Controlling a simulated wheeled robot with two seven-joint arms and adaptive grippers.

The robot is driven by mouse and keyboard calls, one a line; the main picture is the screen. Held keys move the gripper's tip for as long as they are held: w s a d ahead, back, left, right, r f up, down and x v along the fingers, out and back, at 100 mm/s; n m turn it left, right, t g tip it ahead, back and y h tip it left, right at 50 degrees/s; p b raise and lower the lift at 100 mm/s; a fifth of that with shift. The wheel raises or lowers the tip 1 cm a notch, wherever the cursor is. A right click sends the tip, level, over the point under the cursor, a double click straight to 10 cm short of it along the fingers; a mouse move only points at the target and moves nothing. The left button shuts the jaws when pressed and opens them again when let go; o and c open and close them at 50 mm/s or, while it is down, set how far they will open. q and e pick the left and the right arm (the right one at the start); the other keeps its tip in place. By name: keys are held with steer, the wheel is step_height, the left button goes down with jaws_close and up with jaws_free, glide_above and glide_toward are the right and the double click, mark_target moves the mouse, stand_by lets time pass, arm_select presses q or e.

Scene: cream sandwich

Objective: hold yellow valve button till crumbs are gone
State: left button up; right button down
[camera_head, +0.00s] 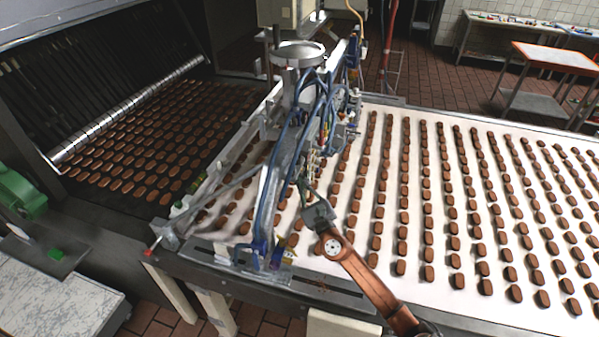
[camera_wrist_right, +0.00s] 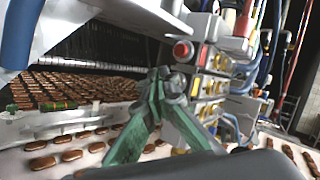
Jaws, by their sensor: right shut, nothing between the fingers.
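My right gripper (camera_head: 306,187) reaches in from the lower right of the head view to the valve block on the machine over the belt. In the right wrist view its green fingers (camera_wrist_right: 164,82) are closed together with nothing between them. Their tips are in front of the valve block (camera_wrist_right: 208,70), which carries several yellow buttons (camera_wrist_right: 197,87) and a red round button (camera_wrist_right: 183,51). The tips overlap the left side of the button panel; I cannot tell whether they touch a button. My left gripper is not in view.
Rows of brown biscuits (camera_head: 427,208) lie on the white belt (camera_head: 393,203) at right, and more lie on the dark conveyor (camera_head: 140,140) at left. Blue hoses (camera_head: 268,195) hang close beside the gripper. A metal edge rail (camera_head: 335,292) runs along the belt's near side.

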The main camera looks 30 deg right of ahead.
steer(key=shift+w+d, duration=0.25)
steer(key=shift+d, duration=0.15)
stand_by(0.8)
steer(key=shift+a, duration=0.1)
stand_by(1.6)
steer(key=shift+s+a, duration=0.55)
steer(key=shift+a, duration=0.05)
steer(key=s+a+p, duration=0.1)
steer(key=a, duration=0.1)
steer(key=s+a+p, duration=0.1)
steer(key=s+a, duration=0.1)
steer(key=shift+s, duration=0.1)
stand_by(0.4)
stand_by(0.3)
